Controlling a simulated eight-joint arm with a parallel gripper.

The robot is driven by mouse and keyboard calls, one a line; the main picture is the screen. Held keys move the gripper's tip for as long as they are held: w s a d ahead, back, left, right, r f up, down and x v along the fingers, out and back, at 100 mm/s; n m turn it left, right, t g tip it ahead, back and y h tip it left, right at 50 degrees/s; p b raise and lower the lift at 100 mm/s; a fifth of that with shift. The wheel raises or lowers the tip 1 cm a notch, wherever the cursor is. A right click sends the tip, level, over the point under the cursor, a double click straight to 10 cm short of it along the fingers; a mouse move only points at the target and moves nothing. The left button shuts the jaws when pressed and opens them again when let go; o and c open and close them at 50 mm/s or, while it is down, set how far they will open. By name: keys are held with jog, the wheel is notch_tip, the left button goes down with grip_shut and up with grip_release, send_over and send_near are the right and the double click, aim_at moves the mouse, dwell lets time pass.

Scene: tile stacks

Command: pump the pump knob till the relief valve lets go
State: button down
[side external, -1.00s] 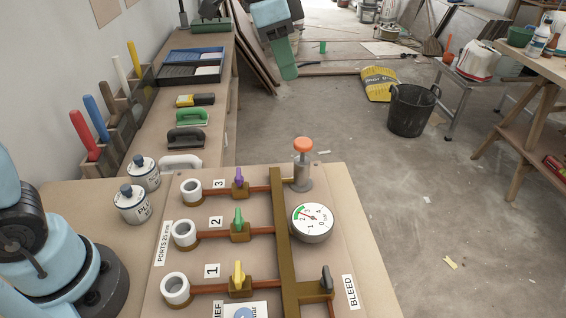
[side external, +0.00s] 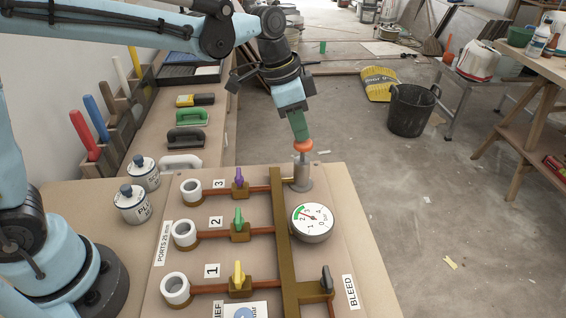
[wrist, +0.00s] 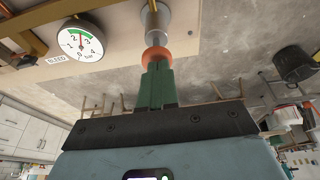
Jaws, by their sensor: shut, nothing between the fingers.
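The orange pump knob (side external: 303,146) tops a grey pump cylinder (side external: 303,177) at the board's far edge. My gripper (side external: 301,138) points down, its green fingers shut, with the tips at the top of the knob. They appear to touch it, with nothing between them. In the wrist view the fingers (wrist: 156,86) meet the knob (wrist: 156,54) end-on. The round pressure gauge (side external: 312,222) has a green band; it also shows in the wrist view (wrist: 82,42), with its needle near the green band. A label ending in "IEF" (side external: 218,311) is cut off at the bottom edge; I cannot identify the relief valve.
Yellow (side external: 238,274), green (side external: 238,218) and purple (side external: 239,178) valve handles sit on pipes left of the brass manifold (side external: 284,235). A dark bleed handle (side external: 326,279) is at the front right. White ports and paint cans (side external: 133,204) stand left.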

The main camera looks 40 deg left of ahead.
jog(key=shift+f, duration=0.1)
jog(key=shift+f, duration=1.45)
jog(key=w+v, duration=0.1)
jog(key=v, duration=1.3)
jog(key=shift+d+r, duration=0.2)
jog(key=shift+d, duration=0.15)
jog(key=s+a+f+n+t+y, duration=0.2)
jog(key=s+a+f+n+t, duration=0.3)
jog(key=s+a+f+n, duration=0.4)
jog(key=s+a+f, duration=0.1)
jog(key=s, duration=0.3)
jog(key=shift+f+y, duration=0.3)
jog(key=shift+f, duration=0.1)
